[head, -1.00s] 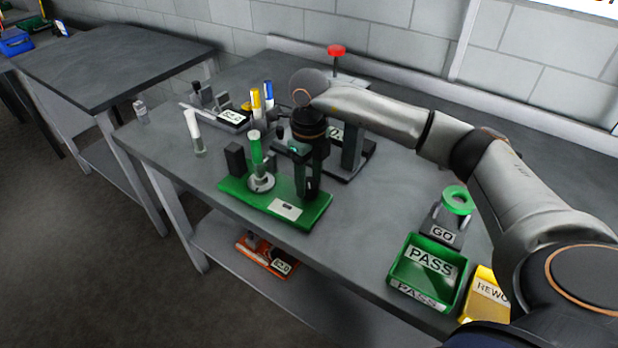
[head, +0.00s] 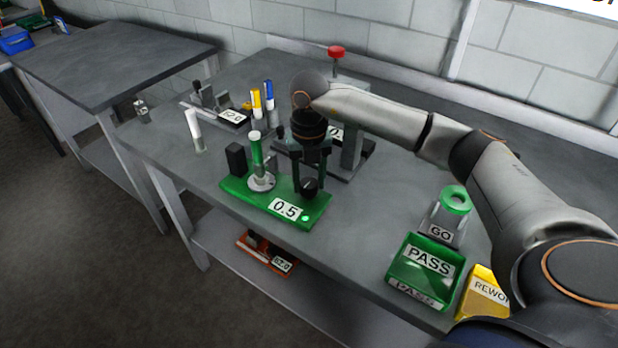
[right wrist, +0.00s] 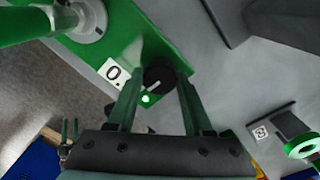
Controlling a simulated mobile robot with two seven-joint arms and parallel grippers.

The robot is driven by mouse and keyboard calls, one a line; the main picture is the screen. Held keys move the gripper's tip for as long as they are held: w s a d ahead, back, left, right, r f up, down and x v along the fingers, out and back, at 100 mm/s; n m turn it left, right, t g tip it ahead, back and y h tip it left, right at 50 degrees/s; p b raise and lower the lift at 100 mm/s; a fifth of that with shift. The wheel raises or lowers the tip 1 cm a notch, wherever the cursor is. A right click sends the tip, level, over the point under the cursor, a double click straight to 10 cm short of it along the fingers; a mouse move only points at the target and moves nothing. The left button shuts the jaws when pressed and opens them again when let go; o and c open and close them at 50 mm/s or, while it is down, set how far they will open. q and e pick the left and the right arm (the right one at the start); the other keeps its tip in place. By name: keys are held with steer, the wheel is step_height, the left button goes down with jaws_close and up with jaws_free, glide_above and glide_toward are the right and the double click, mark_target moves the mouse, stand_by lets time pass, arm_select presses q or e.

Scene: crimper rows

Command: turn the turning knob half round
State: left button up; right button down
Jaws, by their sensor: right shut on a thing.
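The turning knob (head: 309,187) is black and stands at the right end of the green base plate (head: 240,195). In the right wrist view the knob (right wrist: 160,77) is round with a white pointer line, between the two fingers. My right gripper (head: 308,178) reaches down from above and is shut on the knob; its fingers also show in the right wrist view (right wrist: 159,92). A label reading 0.5 (head: 286,208) and a lit green light (head: 305,217) are on the plate by the knob.
At right are a GO stand (head: 441,234), a green PASS bin (head: 395,272) and a yellow bin (head: 487,290).

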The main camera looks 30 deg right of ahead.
mark_target(309, 182)
stand_by(0.5)
steer(key=shift+c, duration=1.5)
jaws_free()
step_height(309, 182, up, 13)
steer(key=shift+f+b, duration=0.2)
steer(key=shift+b, duration=0.15)
